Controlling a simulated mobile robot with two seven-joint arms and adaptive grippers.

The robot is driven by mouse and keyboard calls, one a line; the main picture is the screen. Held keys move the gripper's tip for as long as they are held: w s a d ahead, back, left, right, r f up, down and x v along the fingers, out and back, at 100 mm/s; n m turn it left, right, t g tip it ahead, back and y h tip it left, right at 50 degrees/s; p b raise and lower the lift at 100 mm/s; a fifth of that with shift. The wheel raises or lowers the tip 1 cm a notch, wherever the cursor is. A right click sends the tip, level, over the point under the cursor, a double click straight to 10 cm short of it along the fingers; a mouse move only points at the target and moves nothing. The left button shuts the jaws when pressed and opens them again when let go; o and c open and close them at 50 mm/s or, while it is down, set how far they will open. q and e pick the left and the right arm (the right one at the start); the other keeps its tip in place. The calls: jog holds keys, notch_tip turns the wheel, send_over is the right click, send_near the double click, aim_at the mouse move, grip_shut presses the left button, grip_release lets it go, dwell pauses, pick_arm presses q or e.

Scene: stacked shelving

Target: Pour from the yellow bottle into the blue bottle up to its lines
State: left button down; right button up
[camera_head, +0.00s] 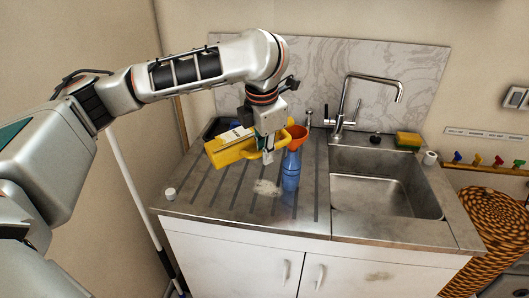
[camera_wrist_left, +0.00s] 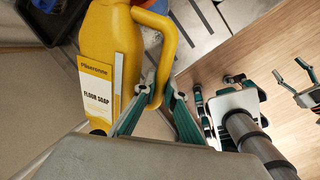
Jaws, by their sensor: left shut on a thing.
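The yellow bottle (camera_head: 232,150), with a floor soap label, is held by its handle in my left gripper (camera_head: 266,150) and lies tilted far over above the counter. Its body also fills the upper left of the left wrist view (camera_wrist_left: 108,45), where the gripper fingers (camera_wrist_left: 158,92) are shut around the handle. The blue bottle (camera_head: 290,172) stands upright on the counter with an orange funnel (camera_head: 296,137) in its neck. The yellow bottle's mouth end is near the funnel, partly hidden by the gripper. Liquid and level lines cannot be made out. My right gripper (camera_wrist_left: 289,69) appears open and empty over the floor.
The ribbed drainboard (camera_head: 230,200) has a pale patch (camera_head: 266,187) and a small white cap (camera_head: 170,193). A dark bin with blue things (camera_head: 215,126) is behind the yellow bottle. The sink (camera_head: 375,195), tap (camera_head: 344,105) and sponge (camera_head: 408,140) are to the right.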

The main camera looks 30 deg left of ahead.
pick_arm(q)
jog(key=shift+r, duration=0.4)
dwell(1.2)
jog(key=shift+r+g, duration=0.1)
jog(key=shift+g, duration=0.2)
jog(key=shift+r, duration=0.1)
dwell(0.5)
jog(key=shift+r, duration=0.15)
jog(key=shift+r+y, duration=0.1)
jog(key=shift+y, duration=0.2)
dwell(1.1)
jog(key=shift+r, duration=0.15)
jog(key=shift+r+g, duration=0.2)
jog(key=shift+g, duration=0.1)
dwell(2.1)
jog(key=shift+a+f, duration=0.1)
jog(key=shift+f, duration=0.1)
